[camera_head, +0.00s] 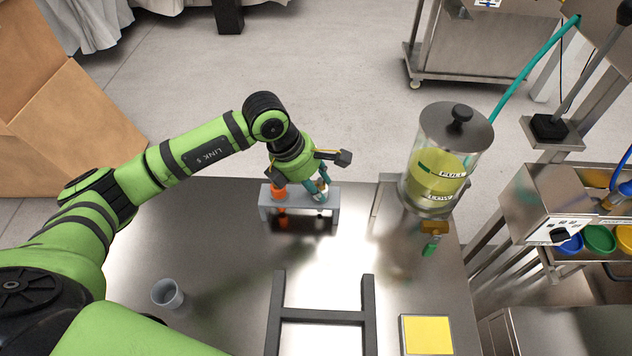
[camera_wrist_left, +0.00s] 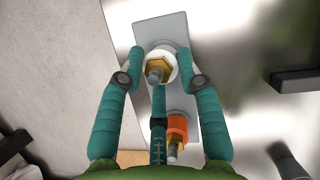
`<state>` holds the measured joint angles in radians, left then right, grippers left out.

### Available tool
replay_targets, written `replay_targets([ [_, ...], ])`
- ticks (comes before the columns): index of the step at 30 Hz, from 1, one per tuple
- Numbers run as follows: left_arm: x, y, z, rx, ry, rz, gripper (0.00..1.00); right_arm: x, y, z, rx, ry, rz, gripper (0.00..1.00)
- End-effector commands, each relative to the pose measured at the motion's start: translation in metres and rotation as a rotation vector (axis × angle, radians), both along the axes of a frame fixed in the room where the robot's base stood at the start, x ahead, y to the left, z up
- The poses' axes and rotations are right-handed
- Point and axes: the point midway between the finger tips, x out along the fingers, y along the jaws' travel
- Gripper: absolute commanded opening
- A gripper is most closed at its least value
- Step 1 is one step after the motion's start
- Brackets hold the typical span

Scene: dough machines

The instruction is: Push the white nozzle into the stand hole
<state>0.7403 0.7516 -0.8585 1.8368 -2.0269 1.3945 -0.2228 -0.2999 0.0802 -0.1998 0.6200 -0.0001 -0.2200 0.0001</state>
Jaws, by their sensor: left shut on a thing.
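The grey stand (camera_head: 300,203) is a raised bracket on the steel table. My left gripper (camera_head: 319,190) is above its right end, teal fingers pointing down. In the left wrist view, its fingertips (camera_wrist_left: 163,68) are shut around the white nozzle (camera_wrist_left: 172,78), which has a brass hex part in its middle. The nozzle is over the far end of the stand plate (camera_wrist_left: 162,29); how deep it sits in the hole is hidden. An orange nozzle (camera_head: 279,193) stands at the stand's other end and shows nearer in the wrist view (camera_wrist_left: 177,124). My right gripper is out of view.
A clear hopper with yellow liquid (camera_head: 438,172) stands right of the stand. A dark frame (camera_head: 322,316) lies in front, with a yellow-topped block (camera_head: 427,335) to its right. A grey cup (camera_head: 168,294) is at the left. The table between cup and stand is clear.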

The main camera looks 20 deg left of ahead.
Motion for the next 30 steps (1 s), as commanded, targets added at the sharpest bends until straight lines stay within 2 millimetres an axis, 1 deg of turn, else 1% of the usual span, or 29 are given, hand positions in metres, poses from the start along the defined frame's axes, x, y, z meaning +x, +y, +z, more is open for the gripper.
replay_targets([
  [6, 0.0002, -0.0001, 0.0004, -0.001, -0.001, 0.0, 0.0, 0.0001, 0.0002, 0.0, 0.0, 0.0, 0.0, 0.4],
  [7, 0.0002, -0.0001, 0.0004, -0.001, -0.001, 0.0, 0.39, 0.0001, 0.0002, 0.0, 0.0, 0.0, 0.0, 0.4],
  [9, 0.0002, -0.0001, 0.0004, -0.001, -0.001, 0.0, 0.63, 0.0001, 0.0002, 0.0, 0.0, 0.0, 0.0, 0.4],
  [16, 0.0001, -0.0001, 0.0003, -0.001, -0.001, 0.0, 0.63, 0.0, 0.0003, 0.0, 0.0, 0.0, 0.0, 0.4],
  [18, -0.0001, 0.0, -0.0001, 0.0, 0.0, 0.0, 0.73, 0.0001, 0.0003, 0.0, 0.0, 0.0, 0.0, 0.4],
  [30, -0.0001, -0.0001, -0.0001, 0.0, 0.0, 0.0, 0.73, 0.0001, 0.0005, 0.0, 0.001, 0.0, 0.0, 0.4],
])
